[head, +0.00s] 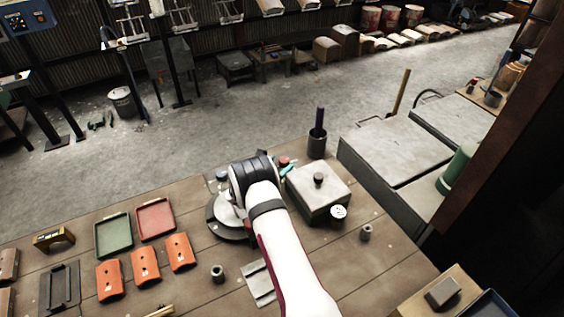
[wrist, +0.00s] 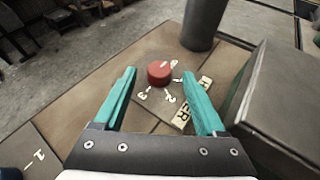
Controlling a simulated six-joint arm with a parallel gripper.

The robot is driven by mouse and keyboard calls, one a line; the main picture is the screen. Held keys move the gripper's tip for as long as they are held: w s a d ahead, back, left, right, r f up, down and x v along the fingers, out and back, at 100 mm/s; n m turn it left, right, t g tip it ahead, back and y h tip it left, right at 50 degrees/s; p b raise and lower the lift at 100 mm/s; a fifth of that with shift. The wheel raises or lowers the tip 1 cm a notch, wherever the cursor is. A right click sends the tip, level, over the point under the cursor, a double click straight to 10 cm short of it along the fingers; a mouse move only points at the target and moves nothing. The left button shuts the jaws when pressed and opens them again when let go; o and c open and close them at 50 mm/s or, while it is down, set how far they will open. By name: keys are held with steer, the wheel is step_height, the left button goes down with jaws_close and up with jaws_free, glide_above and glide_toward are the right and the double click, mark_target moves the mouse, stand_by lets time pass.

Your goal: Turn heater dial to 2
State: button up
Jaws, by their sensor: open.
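The heater dial (wrist: 157,73) is a red round knob on the wooden table, with a white mark on its top toward the upper right. White number marks sit around its right and lower sides; a 2 (wrist: 170,95) and a 3 (wrist: 143,95) seem readable. A HEATER label (wrist: 205,83) is partly hidden by the right finger. My gripper (wrist: 160,78) is open, its teal fingers on either side of and short of the dial, with nothing between them. In the head view the dial (head: 284,161) shows small beyond my wrist, and my arm hides much of the gripper.
A grey metal box (head: 305,205) with a knob stands right of the dial. A dark cup (head: 317,146) holding a purple-handled tool stands behind it. Green and red trays (head: 114,235) and orange plates (head: 145,264) lie to the left. The table's far edge is close behind the dial.

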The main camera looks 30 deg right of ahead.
mark_target(284, 162)
steer(key=shift+x, duration=1.2)
jaws_close()
